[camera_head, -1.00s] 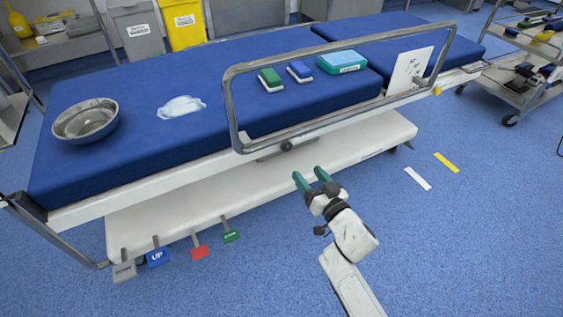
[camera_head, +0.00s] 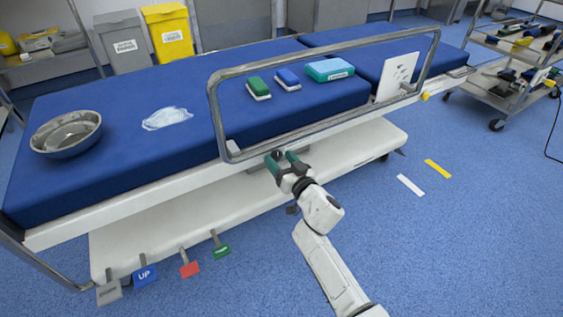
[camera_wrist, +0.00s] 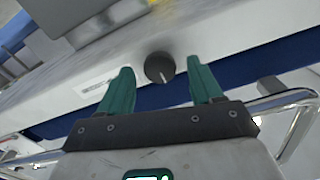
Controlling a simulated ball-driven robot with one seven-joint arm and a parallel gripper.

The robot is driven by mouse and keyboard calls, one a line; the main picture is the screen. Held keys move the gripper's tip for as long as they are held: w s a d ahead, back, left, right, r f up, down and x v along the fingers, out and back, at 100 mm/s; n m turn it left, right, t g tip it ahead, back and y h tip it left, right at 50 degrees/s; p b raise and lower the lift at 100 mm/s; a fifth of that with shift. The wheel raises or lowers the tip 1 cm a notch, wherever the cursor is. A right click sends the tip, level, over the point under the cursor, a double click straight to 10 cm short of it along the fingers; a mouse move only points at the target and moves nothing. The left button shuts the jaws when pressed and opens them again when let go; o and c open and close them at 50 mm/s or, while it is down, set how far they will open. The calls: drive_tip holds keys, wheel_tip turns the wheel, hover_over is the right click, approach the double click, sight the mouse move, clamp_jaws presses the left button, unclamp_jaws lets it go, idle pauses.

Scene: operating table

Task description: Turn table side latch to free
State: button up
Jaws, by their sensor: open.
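The side latch is a dark round knob (camera_wrist: 159,67) on the white side rail of the operating table. In the wrist view it lies between and just beyond my two green fingertips, with a pale pointer line on its face. My gripper (camera_wrist: 162,82) is open, its fingers on either side of the knob and apart from it. In the head view my gripper (camera_head: 281,160) is at the table's side below the metal guard rail (camera_head: 222,120), partly covering the knob (camera_head: 277,154). A small label (camera_wrist: 95,87) sits left of the knob.
The blue table top (camera_head: 200,85) holds a steel bowl (camera_head: 66,134), a mask (camera_head: 167,118), green and blue sponges and a teal box (camera_head: 329,69). Several pedals hang low at the front left, including a blue one (camera_head: 145,275).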

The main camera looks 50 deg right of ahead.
drive_tip(key=shift+c, duration=0.5)
drive_tip(key=c, duration=1)
drive_tip(key=shift+o, duration=0.2)
drive_tip(key=shift+n, duration=0.4)
drive_tip(key=n, duration=0.4)
drive_tip(key=shift+p, duration=0.35)
drive_tip(key=n, duration=0.4)
drive_tip(key=shift+a, duration=0.1)
drive_tip(key=n, duration=0.5)
drive_tip(key=shift+f, duration=0.1)
drive_tip(key=shift+n+b, duration=0.55)
drive_tip(key=shift+n, duration=1.45)
